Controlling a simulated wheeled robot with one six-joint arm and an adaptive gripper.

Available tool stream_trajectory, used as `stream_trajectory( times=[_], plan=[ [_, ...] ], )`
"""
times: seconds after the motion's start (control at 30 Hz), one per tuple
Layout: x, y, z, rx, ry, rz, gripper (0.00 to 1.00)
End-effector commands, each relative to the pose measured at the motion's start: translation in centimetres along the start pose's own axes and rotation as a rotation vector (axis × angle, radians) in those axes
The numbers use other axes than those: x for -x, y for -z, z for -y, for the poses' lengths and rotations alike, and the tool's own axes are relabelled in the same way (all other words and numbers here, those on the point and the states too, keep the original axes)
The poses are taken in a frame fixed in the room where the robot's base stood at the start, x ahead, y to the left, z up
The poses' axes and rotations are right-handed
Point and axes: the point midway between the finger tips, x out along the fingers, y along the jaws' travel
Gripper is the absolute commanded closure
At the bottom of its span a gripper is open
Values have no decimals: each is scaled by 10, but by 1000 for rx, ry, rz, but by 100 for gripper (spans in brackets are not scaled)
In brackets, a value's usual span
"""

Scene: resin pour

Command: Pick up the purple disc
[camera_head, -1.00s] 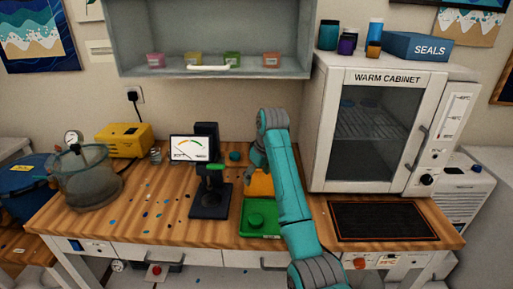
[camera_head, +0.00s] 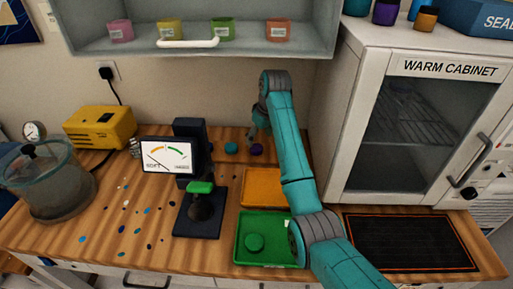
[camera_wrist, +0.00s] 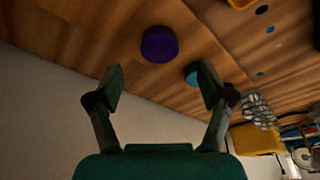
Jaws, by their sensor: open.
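The purple disc (camera_head: 256,149) lies on the wooden bench near the wall, just right of a teal disc (camera_head: 231,148). In the wrist view the purple disc (camera_wrist: 159,44) is beyond the fingertips, roughly midway between them and clear of both. The teal disc (camera_wrist: 193,73) is partly hidden behind the right finger there. My gripper (camera_wrist: 158,78) is open and empty, with its fingers spread wide. In the head view my gripper (camera_head: 256,132) is by the back of the bench, close to the purple disc, and looks small and dark.
An orange tray (camera_head: 246,188) and a green tray (camera_head: 244,219) holding a green disc (camera_head: 254,242) are in front. A gauge stand (camera_head: 195,228) is at left, the warm cabinet (camera_head: 365,150) at right. The wall rises close behind the discs, under a shelf (camera_head: 215,48).

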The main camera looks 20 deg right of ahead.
Motion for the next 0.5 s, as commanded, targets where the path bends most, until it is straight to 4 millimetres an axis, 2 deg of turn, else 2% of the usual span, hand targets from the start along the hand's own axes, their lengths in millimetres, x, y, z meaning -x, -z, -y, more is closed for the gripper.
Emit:
stream_trajectory(
  times=[0.3, 0.5],
  plan=[
    [-40, -1, -1, 0, 0, 1, 20],
    [-53, -1, -1, 0, -1, -1, 20]
  ],
)
